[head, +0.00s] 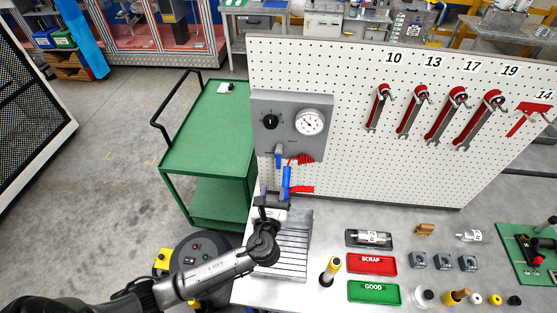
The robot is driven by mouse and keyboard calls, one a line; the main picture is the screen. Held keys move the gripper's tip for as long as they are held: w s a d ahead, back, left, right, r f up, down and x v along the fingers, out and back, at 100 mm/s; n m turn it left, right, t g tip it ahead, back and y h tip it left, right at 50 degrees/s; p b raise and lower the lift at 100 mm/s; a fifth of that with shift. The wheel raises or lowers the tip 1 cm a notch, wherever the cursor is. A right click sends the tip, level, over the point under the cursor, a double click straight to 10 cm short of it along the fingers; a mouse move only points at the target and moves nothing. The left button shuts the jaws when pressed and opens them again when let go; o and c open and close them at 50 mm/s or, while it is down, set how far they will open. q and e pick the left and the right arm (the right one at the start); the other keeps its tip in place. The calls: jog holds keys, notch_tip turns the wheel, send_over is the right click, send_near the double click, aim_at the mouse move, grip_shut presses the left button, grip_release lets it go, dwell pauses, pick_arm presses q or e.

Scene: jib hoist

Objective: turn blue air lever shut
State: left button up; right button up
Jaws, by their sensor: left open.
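The blue air lever (286,178) hangs roughly upright below the grey panel (262,100) on the pegboard. A smaller blue part (278,156) shows just above it, and red parts sit at its right side. My left gripper (274,193) is open, reaching up from below at the lever's lower end. One finger is left of the lever; whether the other touches it I cannot tell. The gripper and wrist hide what lies behind them. My right gripper is not in view.
The panel carries a black knob (270,121) and a round gauge (310,121). Several wrenches hang on the pegboard (350,60) to the right. A ridged grey plate (293,262) lies on the bench below. A green cart (207,125) stands at left. Trays and small parts occupy the bench at right.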

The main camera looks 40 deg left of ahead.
aim_at(278, 161)
pick_arm(q)
jog(key=p+x, duration=0.1)
jog(key=x, duration=1.2)
jog(key=shift+a, duration=0.1)
grip_shut()
